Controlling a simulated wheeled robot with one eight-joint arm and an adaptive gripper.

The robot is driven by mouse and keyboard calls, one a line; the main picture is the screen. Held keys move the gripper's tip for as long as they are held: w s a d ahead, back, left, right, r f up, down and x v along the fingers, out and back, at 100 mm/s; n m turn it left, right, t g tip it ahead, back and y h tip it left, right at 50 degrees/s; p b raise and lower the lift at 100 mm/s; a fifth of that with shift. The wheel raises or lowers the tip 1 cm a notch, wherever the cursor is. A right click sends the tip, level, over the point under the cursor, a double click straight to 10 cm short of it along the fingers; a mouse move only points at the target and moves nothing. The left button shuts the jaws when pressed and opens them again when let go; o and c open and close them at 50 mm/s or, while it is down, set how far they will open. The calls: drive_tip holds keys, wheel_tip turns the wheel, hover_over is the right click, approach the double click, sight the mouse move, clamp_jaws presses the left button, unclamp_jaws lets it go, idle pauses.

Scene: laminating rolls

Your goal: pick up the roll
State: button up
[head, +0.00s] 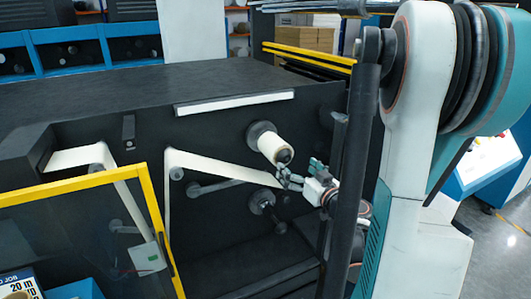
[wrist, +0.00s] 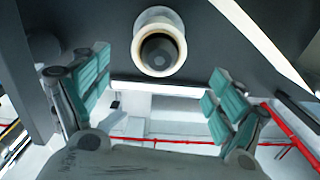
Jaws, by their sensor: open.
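The roll (head: 270,144) is a white cylinder on a dark spindle, sticking out of the machine's dark front panel. In the wrist view the roll (wrist: 139,61) shows end-on, as a cream ring around a dark core, at the top centre. My gripper (head: 291,177) is just to the lower right of the roll's free end in the head view. In the wrist view my gripper's teal-padded fingers (wrist: 157,95) stand wide apart, with nothing between them. The roll lies beyond the fingers, and I see no contact.
A dark empty spindle (head: 262,201) sits below the roll. A white web (head: 215,165) runs across the panel at the left of my gripper. A yellow-framed clear guard (head: 150,205) stands at the lower left. A dark upright post (head: 347,180) is close to my arm.

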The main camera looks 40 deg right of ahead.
sight(288, 159)
drive_tip(key=shift+w+d, duration=0.25)
drive_tip(key=b+x, duration=0.1)
drive_tip(key=x, duration=0.6)
drive_tip(key=shift+w+r, duration=0.15)
drive_tip(key=shift+w, duration=0.05)
drive_tip(key=shift+b+x, duration=0.75)
drive_tip(key=shift+x, duration=1.95)
drive_tip(key=shift+r, duration=0.25)
drive_tip(key=c, duration=1.4)
